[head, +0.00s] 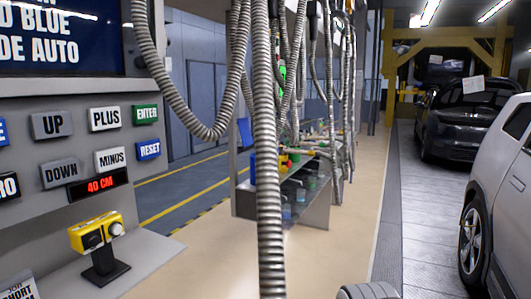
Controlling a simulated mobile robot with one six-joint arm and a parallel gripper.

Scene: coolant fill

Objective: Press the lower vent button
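No button marked as a vent button can be made out in the head view. A grey control panel (25,118) fills the left side. It carries the buttons UP (52,125), PLUS (104,118), ENTER (146,114), DOWN (60,174), MINUS (109,159) and RESET (149,149). A red-lettered display (99,185) below them reads 40 CM. My gripper is not in view.
A yellow device (96,232) sits on a black stand on the panel's ledge. Ribbed metal hoses (266,170) hang close in front. A metal rack (315,205) stands behind them. Cars (500,200) line the right. The beige floor (340,235) between is mostly clear.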

